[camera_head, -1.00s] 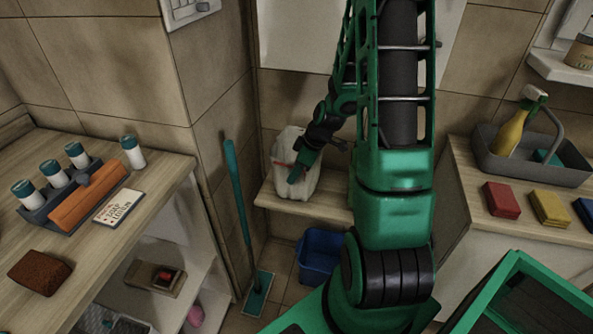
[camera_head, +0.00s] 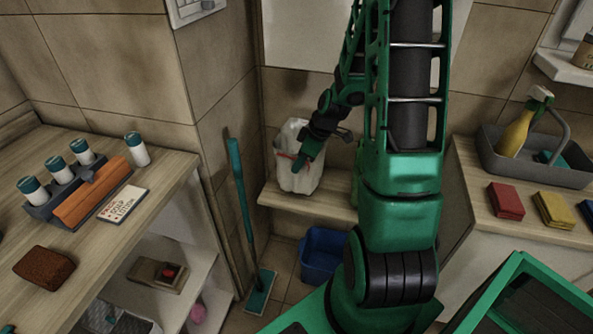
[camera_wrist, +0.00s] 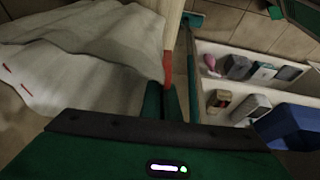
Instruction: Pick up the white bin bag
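The white bin bag (camera_head: 296,180) is upright at the low wooden ledge in the back corner, with a red drawstring near its top. In the wrist view the bag (camera_wrist: 75,65) fills the upper left as pale, creased plastic. My gripper (camera_head: 299,165) is at the bag's upper front. Its two fingers (camera_wrist: 161,88) are close together in the wrist view, with the red drawstring (camera_wrist: 167,68) at their tips. It looks shut on the bag by this string. I cannot tell whether the bag's base still touches the ledge.
A blue bin (camera_head: 322,258) stands on the floor below the ledge (camera_head: 325,205). A teal-handled mop (camera_head: 241,190) leans in the corner to the left. A counter (camera_head: 160,190) with bottles and a brush is at left. A grey caddy (camera_head: 550,170) and sponges are at right.

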